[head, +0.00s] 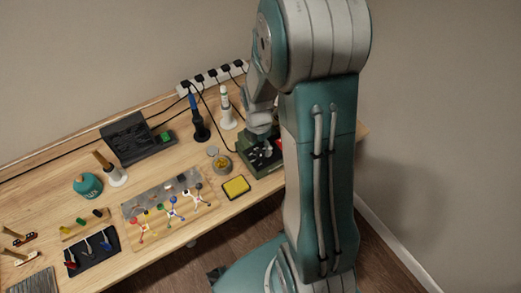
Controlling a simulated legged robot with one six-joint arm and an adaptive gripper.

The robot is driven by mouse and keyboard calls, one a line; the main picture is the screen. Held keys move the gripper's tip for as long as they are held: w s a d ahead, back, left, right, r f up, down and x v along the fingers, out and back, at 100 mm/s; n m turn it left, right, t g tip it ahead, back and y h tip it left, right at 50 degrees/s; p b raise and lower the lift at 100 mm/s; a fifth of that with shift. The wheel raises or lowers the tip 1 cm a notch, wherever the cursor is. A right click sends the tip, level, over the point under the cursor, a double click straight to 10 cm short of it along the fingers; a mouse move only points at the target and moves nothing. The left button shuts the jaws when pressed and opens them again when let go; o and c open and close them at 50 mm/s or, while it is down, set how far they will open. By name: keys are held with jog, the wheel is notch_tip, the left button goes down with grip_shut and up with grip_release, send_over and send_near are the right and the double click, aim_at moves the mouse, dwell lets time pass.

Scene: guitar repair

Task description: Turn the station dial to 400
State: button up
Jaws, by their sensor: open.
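A dark green box-like station (257,163) stands on the workbench near its right end. My arm covers its right side. Its front has dark and light details, and a small reddish mark shows. I cannot make out the dial or read any numbers on it. My gripper (263,135) is open and points down just above the station's top and front. Its fingertips are small and partly merge with the dark station, so I cannot tell whether they touch it.
A yellow sponge tray (236,187) and a small round tin (222,164) are left of the station. Irons in stands (199,122) (226,108) and a power strip (212,80) are behind.

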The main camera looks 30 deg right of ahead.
aim_at(261, 154)
jog(key=shift+s+a+f, duration=0.1)
jog(key=shift+f, duration=1.1)
jog(key=shift+c, duration=0.3)
grip_shut()
